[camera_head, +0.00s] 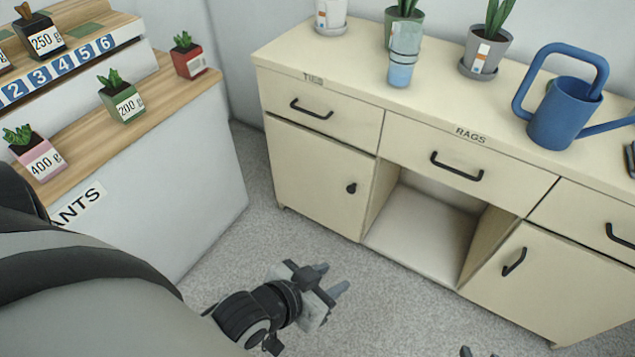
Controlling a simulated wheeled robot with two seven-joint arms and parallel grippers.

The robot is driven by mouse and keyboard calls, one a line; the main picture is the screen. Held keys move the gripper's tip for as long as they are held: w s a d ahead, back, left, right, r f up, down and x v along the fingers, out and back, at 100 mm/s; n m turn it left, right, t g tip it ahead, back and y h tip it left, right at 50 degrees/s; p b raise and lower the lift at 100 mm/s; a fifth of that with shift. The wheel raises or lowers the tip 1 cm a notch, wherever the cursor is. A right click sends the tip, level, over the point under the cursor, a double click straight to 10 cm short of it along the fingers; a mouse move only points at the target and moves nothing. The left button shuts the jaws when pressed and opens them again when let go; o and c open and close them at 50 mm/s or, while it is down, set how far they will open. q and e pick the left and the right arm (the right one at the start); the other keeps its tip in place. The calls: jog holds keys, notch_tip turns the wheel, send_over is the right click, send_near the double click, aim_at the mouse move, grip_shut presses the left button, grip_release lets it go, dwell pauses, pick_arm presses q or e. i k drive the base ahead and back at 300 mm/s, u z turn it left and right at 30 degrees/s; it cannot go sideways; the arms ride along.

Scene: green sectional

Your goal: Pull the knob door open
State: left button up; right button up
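The knob door (310,183) is the cream left door of the low cabinet, under the drawer marked TUGS. It looks shut. Its small dark knob (351,188) sits near the door's right edge. My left gripper (333,279) is low in the middle of the view, over the grey floor in front of the cabinet. Its two grey fingers point toward the cabinet and stand apart, with nothing between them. It is apart from the knob. Only small dark tips of what looks like my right gripper (478,353) show at the bottom edge; the rest is out of view.
An open cubby (420,225) lies right of the knob door, then a door with a bar handle (514,262). Potted plants, a blue cup (402,70) and a blue watering can (563,115) stand on top. A white plant stand (205,165) is at left. Floor between is clear.

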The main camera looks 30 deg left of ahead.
aim_at(325, 180)
jog(key=z, duration=2.1)
jog(key=k, duration=1.6)
jog(key=u, duration=2.5)
jog(key=i, duration=1)
jog(key=u, duration=0.05)
